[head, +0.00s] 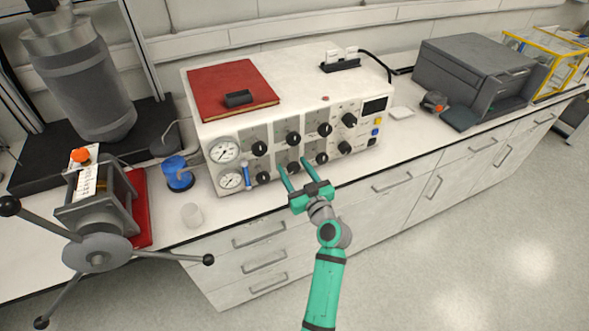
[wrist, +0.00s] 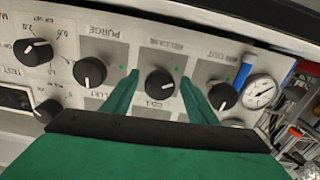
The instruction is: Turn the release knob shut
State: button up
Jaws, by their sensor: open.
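The release knob (wrist: 159,82) is a black dial with a white pointer line, on a grey plate whose label appears to read RELEASE. In the head view it is the middle knob (head: 293,168) of the lower row on the white control box (head: 345,85). My gripper (head: 292,163) is in front of the panel at this knob. In the wrist view my gripper (wrist: 159,77) is open, with one green finger on each side of the knob and a visible gap on both sides. The knob's lower part is close to the gripper body.
Neighbouring knobs (wrist: 90,72) and (wrist: 222,96) sit close outside the fingers. Two gauges (head: 225,151) and a blue handle (head: 246,175) are at the box's left. A red book (head: 233,85) lies on top.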

jog(key=c, duration=1.1)
jog(key=shift+o, duration=0.2)
jog(key=shift+m, duration=0.3)
jog(key=m, duration=0.4)
jog(key=shift+m, duration=0.3)
jog(key=m, duration=1.2)
jog(key=shift+d, duration=0.1)
jog(key=m, duration=0.6)
jog(key=shift+m, duration=0.4)
